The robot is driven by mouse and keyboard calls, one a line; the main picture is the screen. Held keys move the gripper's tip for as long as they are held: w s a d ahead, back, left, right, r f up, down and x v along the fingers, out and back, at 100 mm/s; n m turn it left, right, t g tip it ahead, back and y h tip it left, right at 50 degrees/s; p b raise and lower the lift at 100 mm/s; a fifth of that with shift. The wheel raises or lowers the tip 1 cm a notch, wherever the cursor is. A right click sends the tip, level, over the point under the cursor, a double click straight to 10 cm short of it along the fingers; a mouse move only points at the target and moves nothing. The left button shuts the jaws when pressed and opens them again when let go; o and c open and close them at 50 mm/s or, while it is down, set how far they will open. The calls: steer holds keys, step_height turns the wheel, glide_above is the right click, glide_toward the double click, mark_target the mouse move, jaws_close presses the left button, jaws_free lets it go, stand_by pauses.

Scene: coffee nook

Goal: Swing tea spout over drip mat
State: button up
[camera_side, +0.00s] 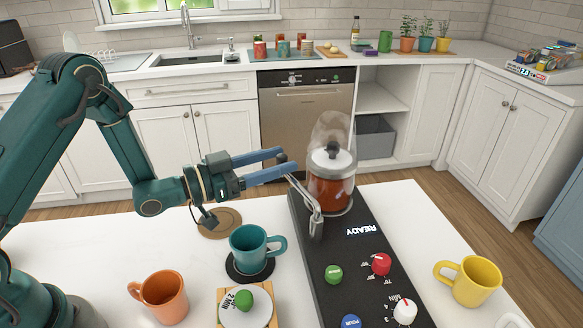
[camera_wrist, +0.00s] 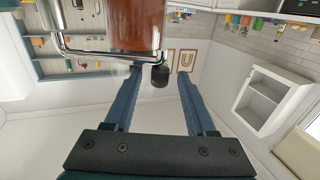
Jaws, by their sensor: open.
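The tea dispenser's metal spout (camera_side: 313,208) rises from the black machine and bends left toward my gripper. A glass tank (camera_side: 331,185) of reddish-brown tea stands beside it. My gripper (camera_side: 287,159) is open, its two blue fingers pointing right at the spout's dark end knob. In the wrist view, the black knob (camera_wrist: 160,77) on the metal tube (camera_wrist: 100,52) sits between the open fingertips, with gaps at both sides. A teal mug (camera_side: 248,249) stands on a dark round mat (camera_side: 236,277). A brown round mat (camera_side: 232,216) lies empty behind it. I cannot tell which is the drip mat.
The black machine (camera_side: 346,262) carries green, red, white and blue knobs or buttons and the word READY. An orange mug (camera_side: 163,297) and a small scale (camera_side: 231,319) with a green item stand in front. A yellow mug (camera_side: 472,282) stands right. White counter is clear around them.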

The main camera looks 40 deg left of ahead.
steer(key=shift+x, duration=0.85)
jaws_close()
stand_by(0.8)
